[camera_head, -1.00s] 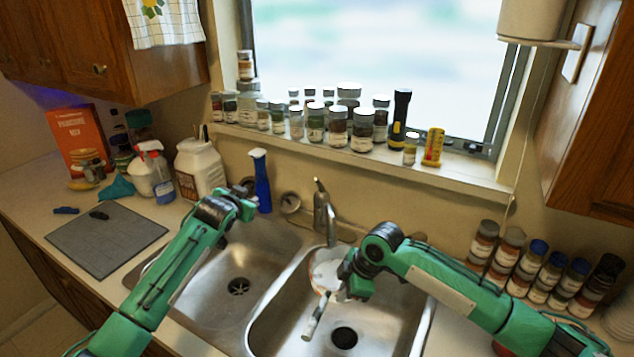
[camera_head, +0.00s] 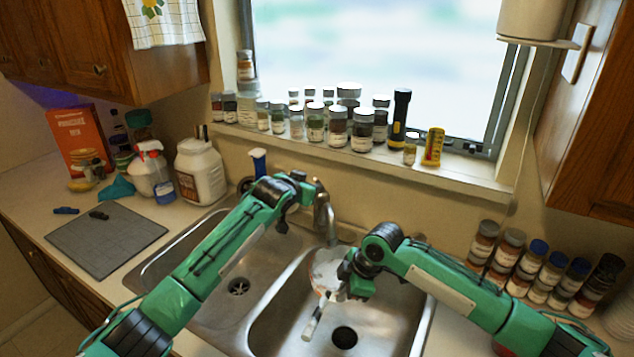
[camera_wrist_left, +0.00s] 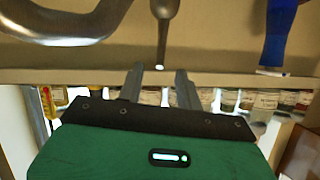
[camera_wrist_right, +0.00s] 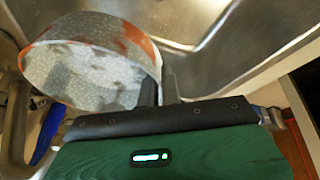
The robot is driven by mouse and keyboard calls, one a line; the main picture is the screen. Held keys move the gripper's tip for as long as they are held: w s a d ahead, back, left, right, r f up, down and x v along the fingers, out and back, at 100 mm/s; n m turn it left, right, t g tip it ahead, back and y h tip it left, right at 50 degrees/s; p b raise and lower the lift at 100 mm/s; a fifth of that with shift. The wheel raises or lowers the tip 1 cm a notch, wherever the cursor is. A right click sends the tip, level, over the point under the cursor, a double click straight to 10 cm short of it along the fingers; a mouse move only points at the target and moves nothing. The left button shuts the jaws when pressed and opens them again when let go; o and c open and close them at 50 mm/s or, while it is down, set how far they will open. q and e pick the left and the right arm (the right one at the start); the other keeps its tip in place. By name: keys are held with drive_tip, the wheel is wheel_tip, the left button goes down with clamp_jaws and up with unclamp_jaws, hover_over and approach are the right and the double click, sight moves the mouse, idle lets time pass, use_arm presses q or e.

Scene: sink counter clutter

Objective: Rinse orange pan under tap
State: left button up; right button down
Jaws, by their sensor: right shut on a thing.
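The pan (camera_head: 325,265) is whitish and speckled with orange patches, and hangs tilted in the right basin below the tap (camera_head: 330,222). My right gripper (camera_head: 352,280) is shut on the pan at its side; the pan also shows in the right wrist view (camera_wrist_right: 90,72), with the fingers (camera_wrist_right: 160,88) at its wall. My left gripper (camera_head: 312,192) is beside the tap's upper lever. In the left wrist view its fingers (camera_wrist_left: 160,74) are apart and empty, with the lever (camera_wrist_left: 164,25) just beyond them. No water stream is visible.
The double sink has an empty left basin (camera_head: 225,300). A blue bottle (camera_head: 258,163) stands behind it, partly hidden by my left arm. Jars line the windowsill (camera_head: 440,178); several spice jars (camera_head: 535,270) stand at right. A grey mat (camera_head: 105,240) lies at left.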

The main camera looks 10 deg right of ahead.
sight(317, 181)
use_arm(q)
drive_tip(key=shift+x, duration=3.6)
clamp_jaws()
